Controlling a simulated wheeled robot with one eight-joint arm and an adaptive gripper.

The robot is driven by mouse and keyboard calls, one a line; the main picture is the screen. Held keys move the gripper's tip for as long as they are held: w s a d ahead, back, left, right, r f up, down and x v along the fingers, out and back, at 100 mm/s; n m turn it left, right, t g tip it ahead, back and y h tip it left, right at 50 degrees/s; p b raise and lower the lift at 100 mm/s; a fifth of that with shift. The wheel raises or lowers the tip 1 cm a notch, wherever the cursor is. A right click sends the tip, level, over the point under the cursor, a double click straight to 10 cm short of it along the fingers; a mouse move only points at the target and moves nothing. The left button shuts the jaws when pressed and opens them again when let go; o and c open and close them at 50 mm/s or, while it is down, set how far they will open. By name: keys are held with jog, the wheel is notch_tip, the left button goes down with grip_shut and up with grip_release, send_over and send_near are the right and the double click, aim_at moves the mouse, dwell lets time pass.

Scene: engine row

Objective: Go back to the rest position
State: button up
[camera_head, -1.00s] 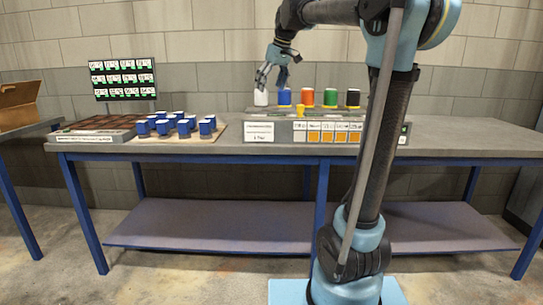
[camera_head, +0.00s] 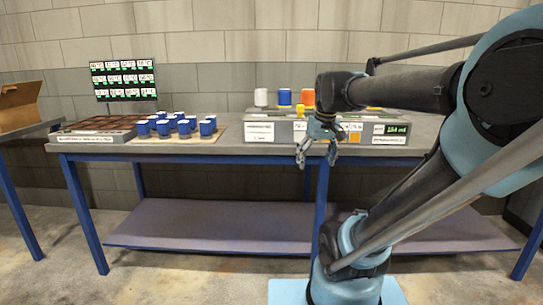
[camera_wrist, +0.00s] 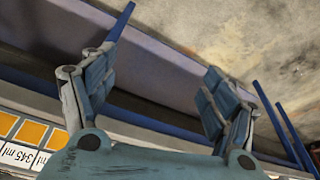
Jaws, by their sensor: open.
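My gripper (camera_head: 316,157) hangs in front of the table's front edge in the head view, fingers pointing down. It is open and empty. In the wrist view its two fingers (camera_wrist: 155,95) are spread apart, with the table's lower shelf and the floor beyond them. My arm reaches in from the right and hides part of the grey dispenser station and its right-hand containers.
The grey station (camera_head: 260,131) on the table (camera_head: 230,148) holds a white (camera_head: 261,97), a blue (camera_head: 285,97) and an orange-red container (camera_head: 307,97). Several blue mugs (camera_head: 163,128) stand left of it. A dark tray (camera_head: 95,131), a display (camera_head: 124,80) and a cardboard box (camera_head: 20,105) are further left.

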jog(key=s+d+f+m+h, duration=0.1)
jog(key=s+d+f, duration=0.3)
jog(key=s+f, duration=0.8)
notch_tip(320, 180, down, 4)
jog(key=shift+s+d+f+m+g, duration=0.2)
jog(key=shift+s+m+g, duration=0.1)
jog(key=shift+m, duration=0.6)
